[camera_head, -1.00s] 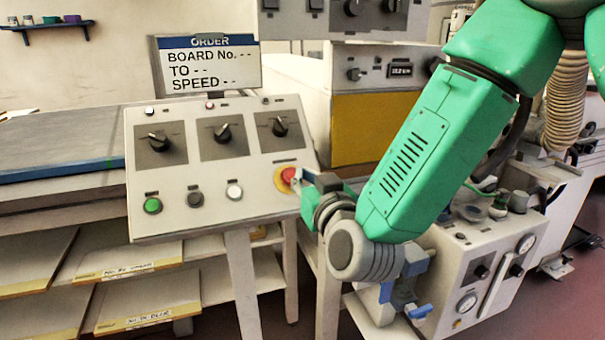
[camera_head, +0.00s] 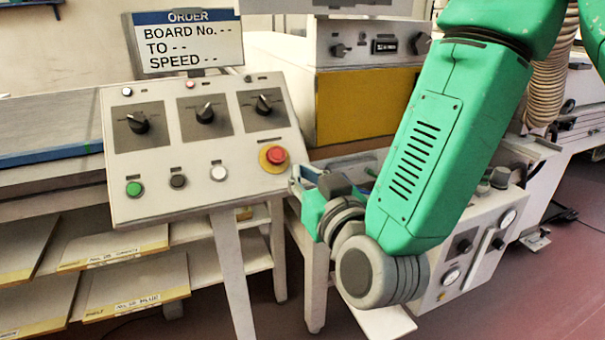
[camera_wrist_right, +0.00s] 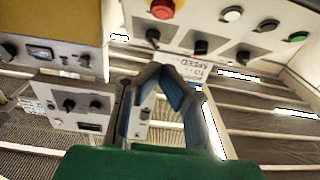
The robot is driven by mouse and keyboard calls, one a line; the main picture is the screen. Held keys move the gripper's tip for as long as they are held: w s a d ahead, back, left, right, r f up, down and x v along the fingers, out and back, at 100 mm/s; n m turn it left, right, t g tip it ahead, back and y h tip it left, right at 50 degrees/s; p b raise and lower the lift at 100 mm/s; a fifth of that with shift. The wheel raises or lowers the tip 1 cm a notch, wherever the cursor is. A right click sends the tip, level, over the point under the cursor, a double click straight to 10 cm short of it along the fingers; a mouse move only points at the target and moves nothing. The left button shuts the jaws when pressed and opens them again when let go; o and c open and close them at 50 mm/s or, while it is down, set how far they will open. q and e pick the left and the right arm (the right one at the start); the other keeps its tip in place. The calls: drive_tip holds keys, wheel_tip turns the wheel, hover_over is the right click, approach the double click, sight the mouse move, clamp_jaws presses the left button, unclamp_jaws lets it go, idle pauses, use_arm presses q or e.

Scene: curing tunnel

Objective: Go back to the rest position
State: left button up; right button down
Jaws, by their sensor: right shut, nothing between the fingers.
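My right arm, green with a grey wrist, comes down from the upper right in the head view. Its gripper (camera_head: 301,181) is beside the lower right edge of the sloped control panel (camera_head: 220,190), below the red button (camera_head: 276,155) in its yellow ring. The fingers are small and partly hidden there. In the right wrist view the gripper (camera_wrist_right: 167,72) has its blue-grey fingers brought together at the tips, with nothing between them. The red button shows apart from them at the top of that view. My left gripper is out of view.
The panel carries three dark knobs and green (camera_head: 134,189), black and white buttons. An order sign (camera_head: 188,42) stands behind it. Shelves with boards (camera_head: 120,246) are at lower left. A white machine box with gauges (camera_head: 478,245) stands right, behind my arm.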

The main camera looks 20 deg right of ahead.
drive_tip(key=s+d+f+g, duration=0.2)
drive_tip(key=s+f+g, duration=0.15)
drive_tip(key=f, duration=0.75)
drive_tip(key=s+d+f+g, duration=0.1)
drive_tip(key=s+f+g, duration=0.3)
drive_tip(key=f, duration=0.8)
drive_tip(key=s+d+f+g, duration=0.4)
drive_tip(key=s+f, duration=0.4)
drive_tip(key=s, duration=0.2)
drive_tip(key=s+d+f+g+h, duration=0.1)
drive_tip(key=s+d+f+g, duration=0.3)
drive_tip(key=s+f+g, duration=0.2)
drive_tip(key=s+f, duration=0.2)
drive_tip(key=s, duration=0.2)
drive_tip(key=shift+s+d+f, duration=0.15)
drive_tip(key=shift+s, duration=0.25)
